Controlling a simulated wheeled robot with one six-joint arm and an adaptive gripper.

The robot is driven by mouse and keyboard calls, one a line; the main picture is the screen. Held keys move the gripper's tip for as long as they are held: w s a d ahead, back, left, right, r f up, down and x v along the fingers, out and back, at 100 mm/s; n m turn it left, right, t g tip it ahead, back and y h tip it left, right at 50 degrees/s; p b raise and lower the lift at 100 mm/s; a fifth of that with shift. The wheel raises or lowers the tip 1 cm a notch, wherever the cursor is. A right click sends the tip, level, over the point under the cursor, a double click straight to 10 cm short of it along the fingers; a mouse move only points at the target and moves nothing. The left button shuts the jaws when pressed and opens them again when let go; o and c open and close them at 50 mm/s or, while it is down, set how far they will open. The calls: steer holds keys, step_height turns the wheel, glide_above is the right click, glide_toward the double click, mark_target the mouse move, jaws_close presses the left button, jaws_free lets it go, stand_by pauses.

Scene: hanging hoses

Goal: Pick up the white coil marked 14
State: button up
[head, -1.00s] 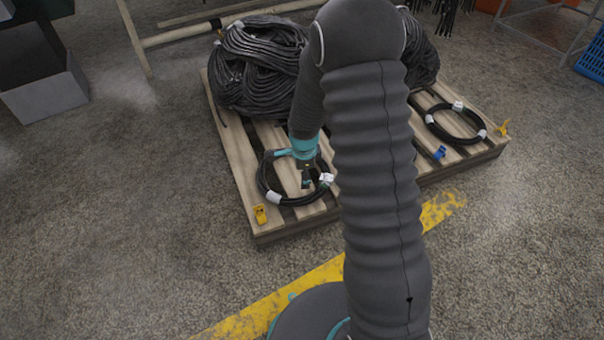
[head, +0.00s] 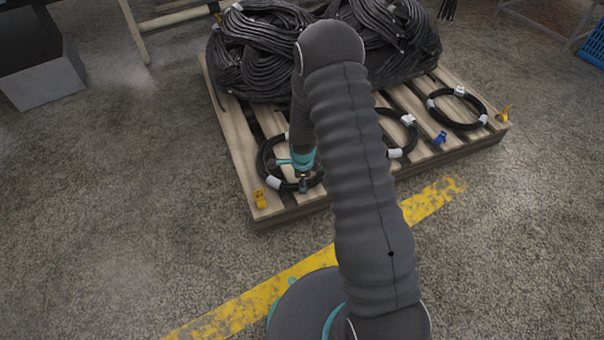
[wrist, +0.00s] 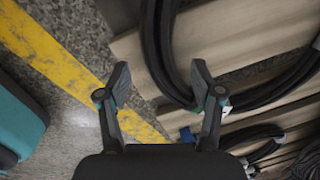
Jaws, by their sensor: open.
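No white coil shows; the coils are black with white bands and tags, and I cannot read a 14 on any. The left black coil (head: 264,165) lies on the pallet's front left part. My gripper (head: 303,184) is at its front right edge, pointing down. In the wrist view my gripper (wrist: 161,86) is open, with the coil's black hose (wrist: 160,50) close to its right finger. I cannot tell whether they touch. A middle coil (head: 410,138) is partly behind my arm. A right coil (head: 473,122) lies near the pallet's right end.
The wooden pallet (head: 233,160) carries large black hose bundles (head: 250,60) at the back. A yellow clip (head: 260,199) and a blue clip (head: 440,138) sit on its front edge. A yellow floor line (head: 245,308) runs in front.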

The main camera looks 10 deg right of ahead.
steer(key=shift+w+f, duration=0.2)
steer(key=shift+f, duration=1.2)
jaws_close()
steer(key=shift+r, duration=0.15)
